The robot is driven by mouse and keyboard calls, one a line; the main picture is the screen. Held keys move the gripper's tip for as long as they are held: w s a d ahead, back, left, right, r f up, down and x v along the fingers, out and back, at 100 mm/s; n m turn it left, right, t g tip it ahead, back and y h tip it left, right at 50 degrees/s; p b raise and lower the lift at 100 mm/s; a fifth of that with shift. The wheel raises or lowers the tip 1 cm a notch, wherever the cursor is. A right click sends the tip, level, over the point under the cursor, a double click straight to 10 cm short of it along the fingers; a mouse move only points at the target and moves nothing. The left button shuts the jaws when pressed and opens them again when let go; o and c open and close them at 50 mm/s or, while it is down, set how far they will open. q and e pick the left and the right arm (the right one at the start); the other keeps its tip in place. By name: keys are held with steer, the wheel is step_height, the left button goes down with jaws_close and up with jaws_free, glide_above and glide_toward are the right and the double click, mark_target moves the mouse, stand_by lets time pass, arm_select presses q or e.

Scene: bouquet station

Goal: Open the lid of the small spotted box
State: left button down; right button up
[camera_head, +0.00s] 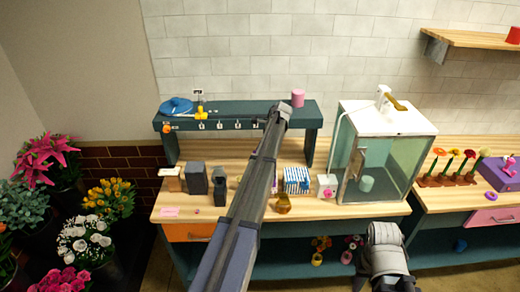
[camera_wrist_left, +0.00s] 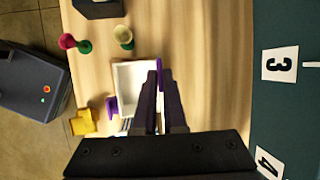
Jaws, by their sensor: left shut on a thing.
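In the left wrist view a small box (camera_wrist_left: 130,74) stands with its white inside showing. A thin purple panel (camera_wrist_left: 159,68), which looks like its raised lid, stands along its back side. My left gripper (camera_wrist_left: 158,78) is shut on this panel, its dark fingers reaching over the back of the box. No spots can be made out from here. In the head view my left gripper (camera_head: 278,110) shows above the bench, and my arm hides the box. Of my right arm only a grey link shows at the bottom; its fingers are out of sight.
A blue striped block (camera_head: 296,179), an amber bottle (camera_head: 283,204) and a white box with a pink flower (camera_head: 327,186) stand close to the right. Dark containers (camera_head: 196,177) stand left. A glass cabinet (camera_head: 387,150) is further right. A raised green shelf (camera_head: 232,112) runs behind.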

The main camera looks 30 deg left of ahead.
stand_by(0.4)
arm_select(q)
steer(key=c, duration=1)
jaws_free()
steer(key=shift+r, duration=0.1)
steer(key=p+v, duration=0.7)
steer(key=shift+d+r, duration=0.1)
steer(key=shift+r, duration=0.25)
steer(key=shift+c, duration=0.3)
